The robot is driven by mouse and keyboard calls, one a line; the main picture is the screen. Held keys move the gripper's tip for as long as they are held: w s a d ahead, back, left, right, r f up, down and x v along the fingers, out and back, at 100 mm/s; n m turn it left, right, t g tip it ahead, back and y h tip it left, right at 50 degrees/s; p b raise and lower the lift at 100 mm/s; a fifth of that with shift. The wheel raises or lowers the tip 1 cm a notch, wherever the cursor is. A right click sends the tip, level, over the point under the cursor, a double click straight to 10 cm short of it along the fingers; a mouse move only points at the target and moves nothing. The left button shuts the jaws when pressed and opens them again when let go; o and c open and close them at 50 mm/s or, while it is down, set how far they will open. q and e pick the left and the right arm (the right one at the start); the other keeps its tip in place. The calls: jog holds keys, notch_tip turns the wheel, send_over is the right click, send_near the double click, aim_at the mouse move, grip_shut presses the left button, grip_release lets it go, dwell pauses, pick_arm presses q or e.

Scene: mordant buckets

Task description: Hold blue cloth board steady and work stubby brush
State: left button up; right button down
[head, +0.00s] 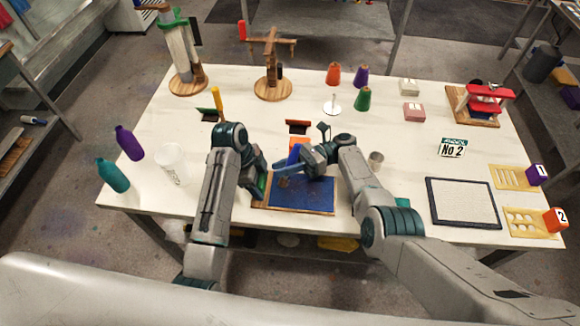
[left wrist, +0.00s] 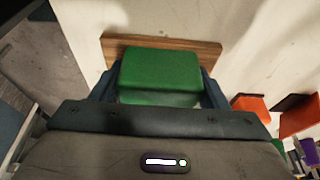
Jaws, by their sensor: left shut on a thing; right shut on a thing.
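The blue cloth board (head: 310,193), a blue cloth panel on a wooden base, lies flat near the table's front edge. My left gripper (head: 262,184) is at the board's left end, shut on a green block (left wrist: 160,75) there. In the left wrist view the block sits between both fingers, above a wooden strip (left wrist: 210,48). My right gripper (head: 283,170) is low over the cloth's upper left part, shut on the stubby brush, whose blue upright part (head: 294,153) shows. Its bristles are hidden, so contact with the cloth cannot be told.
An orange-and-dark box (head: 298,127) stands behind the board, and a green-and-dark one (head: 209,114) behind my left arm. A metal cup (head: 376,159) is close to my right arm. A dark-framed panel (head: 462,203) lies to the right. Purple (head: 129,143) and teal (head: 113,175) bottles stand left.

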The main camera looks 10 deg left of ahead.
jog(key=shift+a, duration=1.7)
jog(key=shift+w, duration=0.3)
jog(key=shift+d, duration=0.1)
jog(key=shift+w+d, duration=0.1)
jog(key=shift+d, duration=0.3)
jog(key=shift+d+r, duration=0.1)
jog(key=shift+d, duration=5)
jog(key=shift+f, duration=0.2)
